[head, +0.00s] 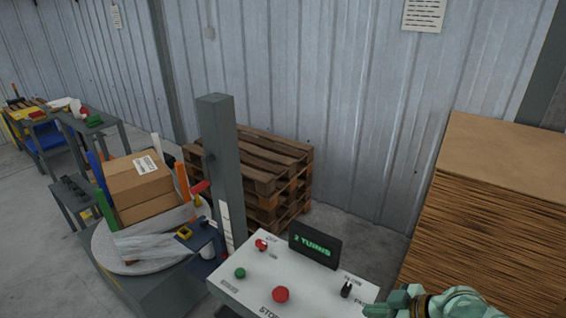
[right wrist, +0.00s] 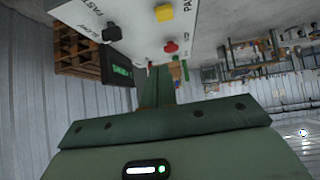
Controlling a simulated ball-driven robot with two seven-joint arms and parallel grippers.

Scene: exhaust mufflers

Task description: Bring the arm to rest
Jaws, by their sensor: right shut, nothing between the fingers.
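My right gripper (head: 388,302) is at the bottom right of the head view, by the right corner of the white control panel (head: 252,284) and close to its black selector knob (head: 346,290). Its fingers are shut and empty; they also show shut in the right wrist view (right wrist: 158,78), apparently apart from the panel. The panel carries a red stop button (head: 281,294), a green button (head: 240,273), a red switch (head: 261,245) and a dark display (head: 315,250) with green text that seems to read "2 TURNS". My left gripper is not in view.
Left of the panel, cartons (head: 140,181) stand on a round turntable (head: 103,246) beside a grey mast (head: 220,170). Wooden pallets (head: 265,165) are stacked behind. A tall brown stack (head: 490,200) stands close on the right. Workbenches (head: 75,125) are at the far left.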

